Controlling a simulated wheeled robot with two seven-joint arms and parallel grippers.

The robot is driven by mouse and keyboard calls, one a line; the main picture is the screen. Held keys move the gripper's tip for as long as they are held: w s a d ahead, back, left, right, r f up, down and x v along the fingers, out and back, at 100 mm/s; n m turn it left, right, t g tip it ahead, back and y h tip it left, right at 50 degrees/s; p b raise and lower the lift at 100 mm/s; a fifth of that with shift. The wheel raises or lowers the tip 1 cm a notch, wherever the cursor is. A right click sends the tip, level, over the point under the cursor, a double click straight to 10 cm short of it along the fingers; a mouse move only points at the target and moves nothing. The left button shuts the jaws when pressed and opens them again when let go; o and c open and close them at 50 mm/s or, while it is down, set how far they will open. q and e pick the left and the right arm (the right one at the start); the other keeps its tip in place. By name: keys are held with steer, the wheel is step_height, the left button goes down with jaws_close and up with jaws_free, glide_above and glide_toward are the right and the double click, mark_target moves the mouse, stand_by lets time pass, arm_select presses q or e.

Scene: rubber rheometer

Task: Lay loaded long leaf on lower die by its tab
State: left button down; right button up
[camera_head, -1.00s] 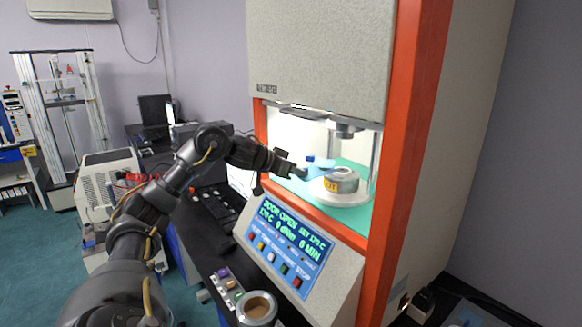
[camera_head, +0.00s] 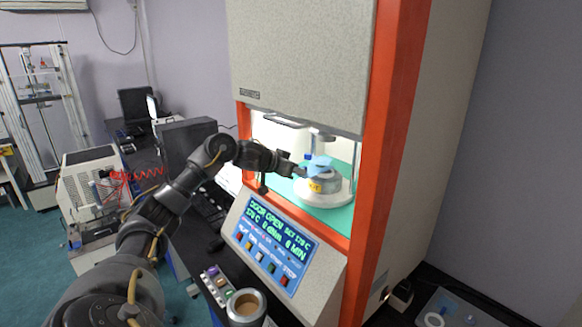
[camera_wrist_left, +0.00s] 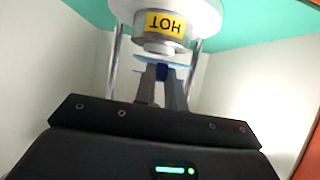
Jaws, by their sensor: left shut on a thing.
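The light blue leaf (camera_head: 319,162) is over the lower die (camera_head: 326,183), a round metal block with a yellow label on a white disc. The wrist view shows the leaf (camera_wrist_left: 150,60) edge-on next to the lower die (camera_wrist_left: 152,31), whose label reads HOT upside down. I cannot tell whether leaf and die touch. My left gripper (camera_head: 300,171) is at the left side of the die. In the wrist view its fingers (camera_wrist_left: 162,76) are shut on the leaf's dark blue tab (camera_wrist_left: 161,71). Any load on the leaf is not clear. My right gripper is not in view.
The orange-framed rheometer (camera_head: 366,130) has its chamber open, and its display (camera_head: 270,235) reads DOOR OPEN. The upper die (camera_head: 321,135) hangs above the lower die. Chamber posts stand close on both sides. A round container (camera_head: 246,305) and small coloured items stand on the bench.

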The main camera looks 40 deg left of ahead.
arm_select(q)
steer(key=shift+w+d, duration=0.15)
steer(key=shift+w, duration=1.25)
steer(key=shift+s+f+b, duration=0.1)
steer(key=shift+f+b, duration=0.35)
steer(key=shift+f, duration=0.45)
steer(key=c, duration=1.4)
jaws_free()
